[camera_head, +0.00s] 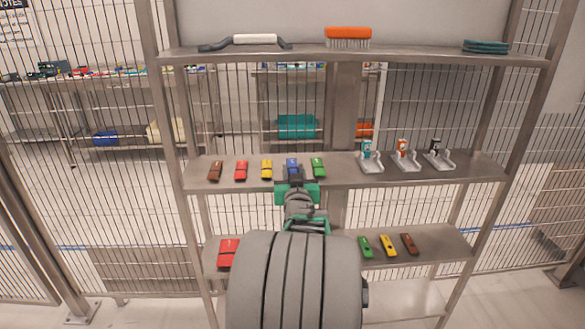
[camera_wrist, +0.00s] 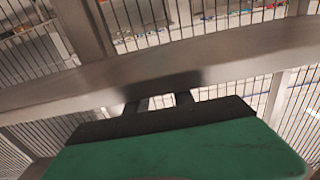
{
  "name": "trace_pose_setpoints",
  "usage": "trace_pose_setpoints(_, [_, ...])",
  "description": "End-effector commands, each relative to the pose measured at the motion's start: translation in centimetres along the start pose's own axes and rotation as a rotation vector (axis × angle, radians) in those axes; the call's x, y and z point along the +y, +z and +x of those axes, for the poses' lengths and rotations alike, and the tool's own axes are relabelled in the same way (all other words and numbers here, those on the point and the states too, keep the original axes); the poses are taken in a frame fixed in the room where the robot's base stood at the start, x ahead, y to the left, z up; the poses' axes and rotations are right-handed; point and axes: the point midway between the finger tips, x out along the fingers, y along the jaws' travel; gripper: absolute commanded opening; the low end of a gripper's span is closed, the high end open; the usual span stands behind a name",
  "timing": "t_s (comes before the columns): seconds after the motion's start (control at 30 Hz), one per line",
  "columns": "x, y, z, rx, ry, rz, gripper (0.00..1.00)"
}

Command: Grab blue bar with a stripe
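The blue bar (camera_head: 292,163) lies on the middle shelf, between a yellow bar (camera_head: 266,168) and a green bar (camera_head: 318,167). Its near part is hidden by my gripper, and I cannot make out a stripe. My gripper (camera_head: 294,177), with a green body and dark fingers, is right in front of the blue bar at the shelf's front edge. In the wrist view the two dark fingers (camera_wrist: 161,101) stand apart, with no object seen between them. The blue bar does not show in that view, so I cannot tell whether the fingers touch it.
The middle shelf (camera_head: 340,178) also holds a red bar (camera_head: 241,170), a brown bar (camera_head: 215,171) and white holders (camera_head: 406,162) at right. More bars lie on the lower shelf (camera_head: 440,245). Metal posts flank the rack.

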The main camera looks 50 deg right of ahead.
Motion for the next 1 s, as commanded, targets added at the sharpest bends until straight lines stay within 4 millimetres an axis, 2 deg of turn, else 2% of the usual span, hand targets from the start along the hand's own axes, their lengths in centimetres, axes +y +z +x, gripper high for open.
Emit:
trace_pose_setpoints(0.03, [0.0,0.0,0.0,0.0,0.0,0.0,0.22])
trace_pose_setpoints(0.3, [0.0,0.0,0.0,0.0,0.0,0.0,0.0])
trace_pose_setpoints(0.73, [0.0,-0.5,0.0,0.001,-0.001,0.0,0.0])
trace_pose_setpoints(0.87, [-0.2,-2.1,0.0,0.003,-0.003,-0.001,0.0])
trace_pose_setpoints(0.97, [-0.4,-4.0,0.0,0.004,-0.006,-0.001,0.0])
trace_pose_setpoints(1.0, [-0.7,-4.7,-0.6,0.004,-0.006,-0.001,0.0])
